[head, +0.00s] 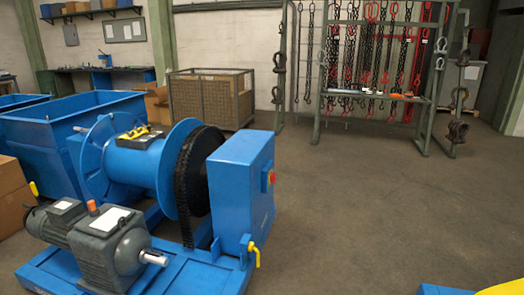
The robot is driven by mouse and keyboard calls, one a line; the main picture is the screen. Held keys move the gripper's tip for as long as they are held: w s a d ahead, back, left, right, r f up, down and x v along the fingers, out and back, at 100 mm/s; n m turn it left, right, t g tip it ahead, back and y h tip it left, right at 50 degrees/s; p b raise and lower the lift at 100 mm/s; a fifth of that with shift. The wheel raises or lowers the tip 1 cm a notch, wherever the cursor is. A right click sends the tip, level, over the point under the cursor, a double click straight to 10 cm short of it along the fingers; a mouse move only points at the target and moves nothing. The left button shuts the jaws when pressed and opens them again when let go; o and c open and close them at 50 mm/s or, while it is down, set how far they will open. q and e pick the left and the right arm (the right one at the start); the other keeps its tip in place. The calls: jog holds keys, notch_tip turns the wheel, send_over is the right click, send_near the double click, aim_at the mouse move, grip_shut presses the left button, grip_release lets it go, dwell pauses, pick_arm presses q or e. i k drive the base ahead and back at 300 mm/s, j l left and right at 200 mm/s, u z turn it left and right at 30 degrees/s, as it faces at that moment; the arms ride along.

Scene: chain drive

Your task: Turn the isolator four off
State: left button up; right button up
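A blue cabinet (238,200) stands at the right end of the winch on a blue base frame. A yellow lever handle (254,252) is at the cabinet's lower front corner. I see no number that marks any of these as isolator four, and the knob's setting is too small to tell. Neither of my grippers is in view.
The blue drum (135,165), black chain (186,185) and grey motor (112,245) fill the left. A rack of hanging chains (375,65) and a crate (210,97) stand behind. Open floor (365,200) lies to the right. A blue and yellow thing (495,289) shows at bottom right.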

aim_at(273, 177)
jog(key=i+j, duration=0.1)
jog(key=i, duration=0.8)
jog(key=l+z, duration=0.1)
jog(key=z, duration=0.85)
jog(key=i+z, duration=0.15)
jog(key=i, duration=4.45)
jog(key=i+l+u, duration=0.1)
jog(key=i+u, duration=0.3)
jog(key=i+l+u, duration=0.25)
jog(key=i+u, duration=0.3)
jog(key=u, duration=1.65)
